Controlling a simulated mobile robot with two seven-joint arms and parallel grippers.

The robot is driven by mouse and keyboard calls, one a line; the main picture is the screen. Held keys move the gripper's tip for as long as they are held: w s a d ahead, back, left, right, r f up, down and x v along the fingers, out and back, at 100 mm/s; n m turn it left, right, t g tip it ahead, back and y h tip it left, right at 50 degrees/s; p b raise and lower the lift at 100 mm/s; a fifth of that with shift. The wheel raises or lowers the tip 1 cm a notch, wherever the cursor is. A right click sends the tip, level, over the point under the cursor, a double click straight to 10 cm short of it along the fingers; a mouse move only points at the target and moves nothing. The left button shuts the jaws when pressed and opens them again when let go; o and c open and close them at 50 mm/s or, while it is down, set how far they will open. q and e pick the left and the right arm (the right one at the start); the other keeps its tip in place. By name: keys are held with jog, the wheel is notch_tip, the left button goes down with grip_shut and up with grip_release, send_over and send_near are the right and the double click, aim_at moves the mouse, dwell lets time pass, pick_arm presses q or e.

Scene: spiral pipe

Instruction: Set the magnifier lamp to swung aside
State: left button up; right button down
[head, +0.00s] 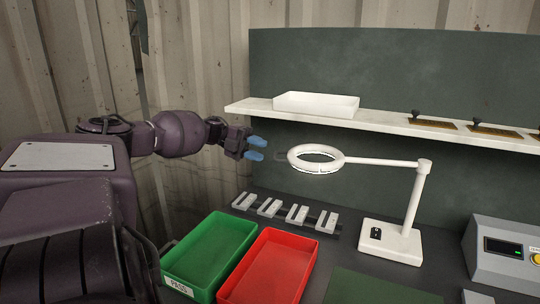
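The white magnifier lamp (424,196) stands upright on the dark bench. Its arm reaches left from the top of the post, and its ring head (316,158) hangs level above the bench, behind the red tray. My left gripper (257,149) is just left of the ring at about its height, with its blue fingertips apart and nothing between them. A small gap seems to lie between the fingertips and the ring. My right gripper is not in view.
A green tray (166,268) and a red tray (316,240) sit at the front. A slotted rack (286,214) lies behind them. A grey meter box (488,262) stands at right. A white shelf (375,119) with a white bin (315,104) runs above.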

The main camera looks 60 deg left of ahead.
pick_arm(q)
jog(key=shift+v, duration=2.6)
